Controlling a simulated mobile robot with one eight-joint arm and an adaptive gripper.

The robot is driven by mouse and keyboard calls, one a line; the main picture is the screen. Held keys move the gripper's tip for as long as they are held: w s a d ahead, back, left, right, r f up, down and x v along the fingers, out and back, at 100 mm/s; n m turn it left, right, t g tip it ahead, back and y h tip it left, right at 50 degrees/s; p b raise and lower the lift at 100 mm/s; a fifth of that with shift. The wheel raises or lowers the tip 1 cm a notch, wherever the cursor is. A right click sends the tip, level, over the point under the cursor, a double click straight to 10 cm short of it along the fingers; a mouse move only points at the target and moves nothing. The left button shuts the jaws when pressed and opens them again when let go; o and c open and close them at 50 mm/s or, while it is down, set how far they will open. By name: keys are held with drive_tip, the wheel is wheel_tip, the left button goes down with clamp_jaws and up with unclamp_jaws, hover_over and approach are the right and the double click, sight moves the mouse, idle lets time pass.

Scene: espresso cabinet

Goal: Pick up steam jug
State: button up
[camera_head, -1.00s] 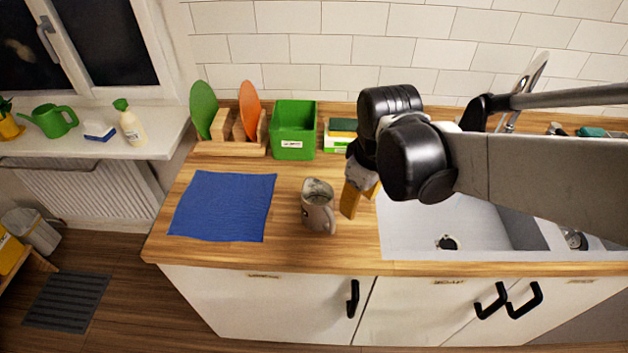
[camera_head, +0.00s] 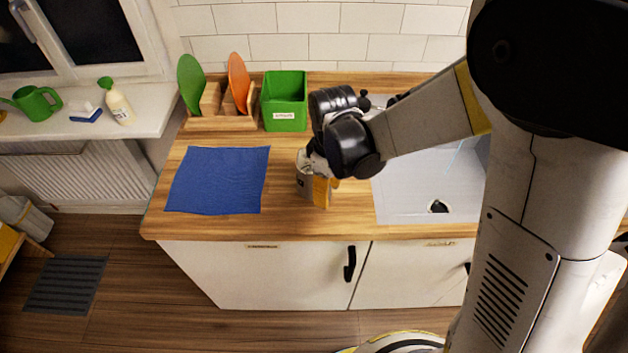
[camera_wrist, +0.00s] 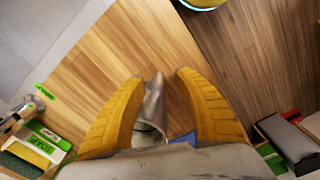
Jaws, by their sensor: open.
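The steam jug (camera_head: 303,180) is a grey metal jug on the wooden counter, between the blue cloth and the sink. My gripper (camera_head: 321,190) is at the jug, covering much of its right and upper side in the head view. In the wrist view the two yellow fingers (camera_wrist: 158,105) stand apart, with the jug (camera_wrist: 152,108) between them. A gap shows beside the jug, so the fingers do not look closed on it. The jug's lower part and handle are hard to make out.
A blue cloth (camera_head: 218,180) lies flat left of the jug. A green bin (camera_head: 284,103) and a wooden rack (camera_head: 222,122) with green and orange plates stand behind. The sink (camera_head: 410,195) is to the right. The counter's front edge (camera_head: 300,233) is close.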

wheel_tip(320, 180, down, 4)
drive_tip(key=shift+w+r+b, duration=0.1)
drive_tip(key=shift+r+b, duration=0.15)
drive_tip(key=shift+b, duration=0.25)
clamp_jaws()
drive_tip(key=shift+r, duration=0.1)
drive_tip(key=shift+r, duration=0.1)
